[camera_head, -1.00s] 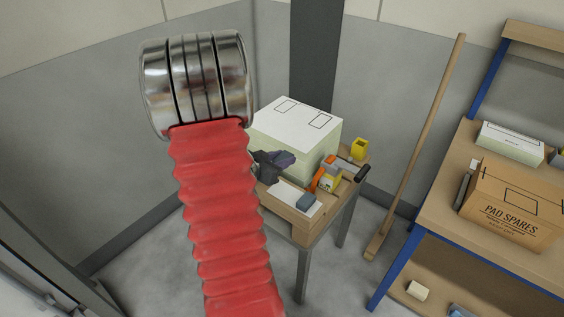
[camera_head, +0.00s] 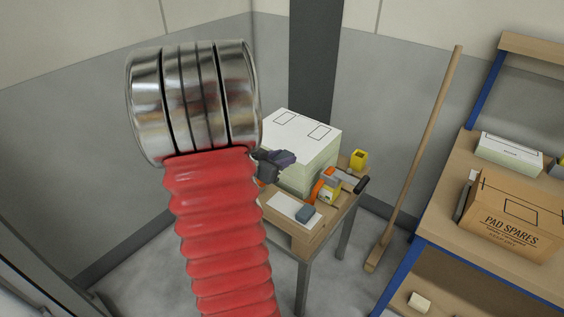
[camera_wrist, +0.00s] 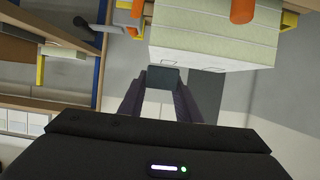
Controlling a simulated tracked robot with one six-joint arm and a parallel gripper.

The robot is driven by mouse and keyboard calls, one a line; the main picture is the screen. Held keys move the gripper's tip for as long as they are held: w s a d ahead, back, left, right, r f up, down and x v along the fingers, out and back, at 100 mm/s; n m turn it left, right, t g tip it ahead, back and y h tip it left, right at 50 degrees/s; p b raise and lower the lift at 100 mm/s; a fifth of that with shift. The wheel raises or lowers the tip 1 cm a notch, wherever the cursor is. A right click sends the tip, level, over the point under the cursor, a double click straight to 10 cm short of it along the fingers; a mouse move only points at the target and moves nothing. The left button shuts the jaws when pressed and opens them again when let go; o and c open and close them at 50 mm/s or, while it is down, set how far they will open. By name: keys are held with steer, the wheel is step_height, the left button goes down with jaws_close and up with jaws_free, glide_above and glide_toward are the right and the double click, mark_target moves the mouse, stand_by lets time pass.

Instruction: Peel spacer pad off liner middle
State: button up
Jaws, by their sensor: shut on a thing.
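My gripper (camera_wrist: 162,88) is shut on a dark blue-grey spacer pad (camera_wrist: 163,77), seen between the fingertips in the wrist view. In the head view the dark purple-grey gripper (camera_head: 274,162) is in front of the left side of the pale block, behind and above the liner. The white liner (camera_head: 283,204) lies on the wooden table. A blue-grey pad (camera_head: 305,213) sits at its right end; the rest of its visible surface is bare. The held pad is hard to make out in the head view.
A pale green-white block (camera_head: 303,137) with two outlined rectangles on top stands on the table (camera_head: 334,212). An orange tool (camera_head: 316,190) and a yellow holder (camera_head: 358,159) are right of it. A broom (camera_head: 418,150) and a bench with a PAD SPARES carton (camera_head: 514,222) stand further right.

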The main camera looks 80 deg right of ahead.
mark_target(282, 157)
steer(key=shift+r, duration=0.35)
steer(key=shift+r, duration=2.9)
steer(key=w+a+n+t, duration=0.2)
steer(key=w+n+t, duration=0.25)
steer(key=w, duration=0.75)
steer(key=w+a+n+t, duration=0.3)
steer(key=w+n+t, duration=0.15)
steer(key=w, duration=0.75)
steer(key=w+a+f+n+t+y, duration=0.1)
steer(key=w+a+n+t+y, duration=0.2)
steer(key=w+a, duration=0.7)
steer(key=w+a+f+n+t+y, duration=0.2)
steer(key=w+a+n+t, duration=0.1)
steer(key=w+a, duration=0.4)
steer(key=w+a+f+n+t+y, duration=0.1)
steer(key=w+a+n+t+y, duration=0.1)
steer(key=w+a, duration=0.5)
steer(key=w+a+f+n+t+y, duration=0.1)
steer(key=a+n+y, duration=0.4)
steer(key=a, duration=2.1)
steer(key=shift+w+f+n+t+y, duration=0.3)
steer(key=shift+w+f+t, duration=0.15)
steer(key=shift+f, duration=0.25)
